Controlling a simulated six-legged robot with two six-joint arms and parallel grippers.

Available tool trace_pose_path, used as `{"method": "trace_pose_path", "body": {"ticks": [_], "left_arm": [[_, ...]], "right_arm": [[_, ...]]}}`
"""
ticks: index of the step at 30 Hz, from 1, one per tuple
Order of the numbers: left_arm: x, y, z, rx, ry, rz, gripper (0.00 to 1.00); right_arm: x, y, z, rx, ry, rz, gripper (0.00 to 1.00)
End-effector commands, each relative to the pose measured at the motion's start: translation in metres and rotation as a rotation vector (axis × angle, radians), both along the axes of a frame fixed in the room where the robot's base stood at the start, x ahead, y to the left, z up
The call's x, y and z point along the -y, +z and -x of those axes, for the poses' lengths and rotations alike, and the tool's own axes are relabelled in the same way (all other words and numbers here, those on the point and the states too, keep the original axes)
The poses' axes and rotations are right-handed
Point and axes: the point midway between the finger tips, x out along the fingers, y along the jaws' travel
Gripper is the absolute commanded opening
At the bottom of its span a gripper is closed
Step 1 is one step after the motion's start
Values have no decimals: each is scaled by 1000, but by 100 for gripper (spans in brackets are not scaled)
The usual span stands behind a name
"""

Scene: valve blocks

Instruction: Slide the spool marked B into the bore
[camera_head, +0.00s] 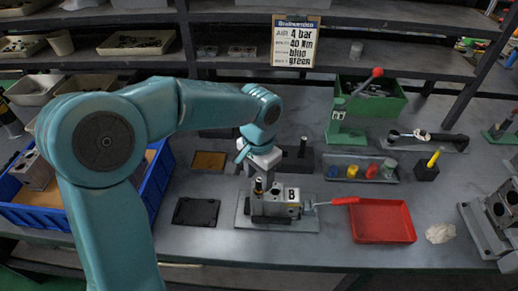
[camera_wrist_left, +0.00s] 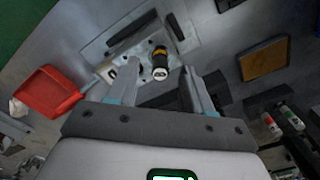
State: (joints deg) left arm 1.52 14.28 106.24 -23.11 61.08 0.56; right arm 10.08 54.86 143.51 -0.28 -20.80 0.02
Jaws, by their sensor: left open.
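The valve block marked B (camera_head: 283,208) sits on a grey plate (camera_head: 248,222) at the front middle of the bench. A dark spool (camera_head: 259,186) stands upright at the block's top left; how deep it sits in the bore is hidden. In the left wrist view the spool (camera_wrist_left: 160,60) is black with an orange ring and a pale mark on its end, too small to read. My left gripper (camera_head: 259,172) is just above it, pointing down. Its fingers are open, one on either side of the spool, with a gap showing. My right gripper is out of view.
A lever with a red handle (camera_head: 345,201) juts right from the block towards a red tray (camera_head: 384,222). A black pad (camera_head: 196,212) lies left, near a blue crate (camera_head: 158,180). A tray of coloured parts (camera_head: 361,168) and a green bin (camera_head: 370,102) stand behind right.

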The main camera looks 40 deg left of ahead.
Motion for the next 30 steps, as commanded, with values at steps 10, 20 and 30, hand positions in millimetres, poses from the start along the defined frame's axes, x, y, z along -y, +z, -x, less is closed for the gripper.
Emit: {"method": "trace_pose_path", "body": {"ticks": [10, 20, 30], "left_arm": [[1, 94, -1, 6, -1, 1, 50], [0, 129, 0, 2, -1, 1, 50], [0, 130, 0, 1, -1, 1, 50]], "right_arm": [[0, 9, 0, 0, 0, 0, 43], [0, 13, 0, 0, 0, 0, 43], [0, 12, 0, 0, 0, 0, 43]]}}
